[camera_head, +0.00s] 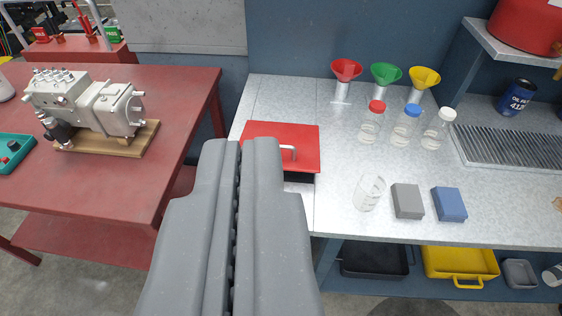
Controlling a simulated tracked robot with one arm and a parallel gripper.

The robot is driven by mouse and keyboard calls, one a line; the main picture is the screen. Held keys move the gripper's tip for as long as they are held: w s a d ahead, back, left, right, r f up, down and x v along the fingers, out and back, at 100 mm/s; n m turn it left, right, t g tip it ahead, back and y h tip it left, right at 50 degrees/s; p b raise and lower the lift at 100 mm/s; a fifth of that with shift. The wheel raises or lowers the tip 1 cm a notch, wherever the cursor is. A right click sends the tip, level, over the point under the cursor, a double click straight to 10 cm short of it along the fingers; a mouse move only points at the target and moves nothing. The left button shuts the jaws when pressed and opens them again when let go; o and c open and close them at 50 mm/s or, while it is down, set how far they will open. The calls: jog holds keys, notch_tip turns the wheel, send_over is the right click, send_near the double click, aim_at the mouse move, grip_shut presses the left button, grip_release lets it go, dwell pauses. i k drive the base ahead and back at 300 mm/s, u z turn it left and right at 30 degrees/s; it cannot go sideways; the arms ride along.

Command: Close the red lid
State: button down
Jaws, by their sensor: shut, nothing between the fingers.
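The red lid (302,136) is a flat square plate with a pale handle (290,149), at the left end of the grey worktop. A dark gap shows under its front right edge. I cannot tell whether it sits fully down. My gripper (240,147) is shut and empty, with its two grey fingers side by side. The fingertips overlap the left part of the lid in the picture and hide its left front area and part of the handle. Whether they touch the lid cannot be told.
On the grey worktop (335,220) stand coloured funnels (386,74), capped bottles (405,125), a clear beaker (369,192), a grey block (408,201) and a blue block (450,204). A red bench (180,100) at left bears a metal pump (95,103). Trays (460,262) sit below.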

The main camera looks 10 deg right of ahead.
aim_at(300, 143)
jog(key=u, duration=0.45)
jog(key=i, duration=1)
jog(key=z, duration=0.25)
